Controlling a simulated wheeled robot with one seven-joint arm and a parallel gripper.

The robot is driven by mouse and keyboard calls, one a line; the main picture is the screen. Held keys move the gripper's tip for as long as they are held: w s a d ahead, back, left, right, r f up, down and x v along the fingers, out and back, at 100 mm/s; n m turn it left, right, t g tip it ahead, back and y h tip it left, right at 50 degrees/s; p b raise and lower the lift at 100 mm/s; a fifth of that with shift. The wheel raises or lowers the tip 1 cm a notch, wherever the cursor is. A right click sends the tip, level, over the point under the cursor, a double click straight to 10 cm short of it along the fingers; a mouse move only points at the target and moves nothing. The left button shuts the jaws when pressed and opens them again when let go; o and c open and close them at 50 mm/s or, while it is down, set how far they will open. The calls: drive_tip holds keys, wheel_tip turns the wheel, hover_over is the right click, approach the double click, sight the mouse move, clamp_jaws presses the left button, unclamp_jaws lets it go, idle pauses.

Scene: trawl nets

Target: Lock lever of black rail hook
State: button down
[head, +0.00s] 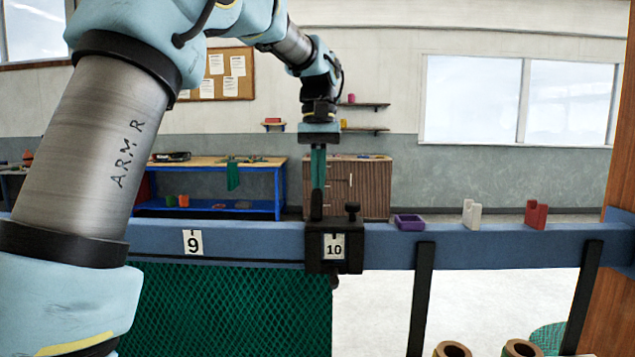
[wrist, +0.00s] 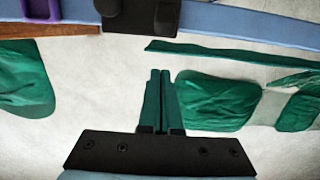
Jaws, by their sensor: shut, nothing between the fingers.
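The black rail hook (head: 318,262) is clamped on the blue rail, around a white tag marked 10. A dark upright piece, possibly its lever, rises at its left, and a small black knob (head: 352,208) stands at its right. My gripper (head: 318,186) points down with its two green fingers shut and empty, in line with the upright piece in the head view. I cannot tell whether they touch there. In the wrist view, the shut fingers (wrist: 160,74) appear apart from the black hook (wrist: 140,14), which is cut off by the top edge.
The blue rail (head: 490,244) runs across the view. A purple tray (head: 409,222), a white holder (head: 470,213) and a red holder (head: 536,214) sit on it to the hook's right. A green net (head: 235,310) hangs below at left. Dark posts support the rail at right.

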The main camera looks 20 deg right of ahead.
sight(317, 204)
drive_tip(key=s, duration=0.1)
drive_tip(key=s+a+p, duration=0.1)
drive_tip(key=s+r, duration=0.1)
drive_tip(key=shift+s+a, duration=0.2)
drive_tip(key=shift+a, duration=0.1)
idle(0.4)
drive_tip(key=shift+s+t, duration=0.15)
drive_tip(key=shift+t, duration=0.25)
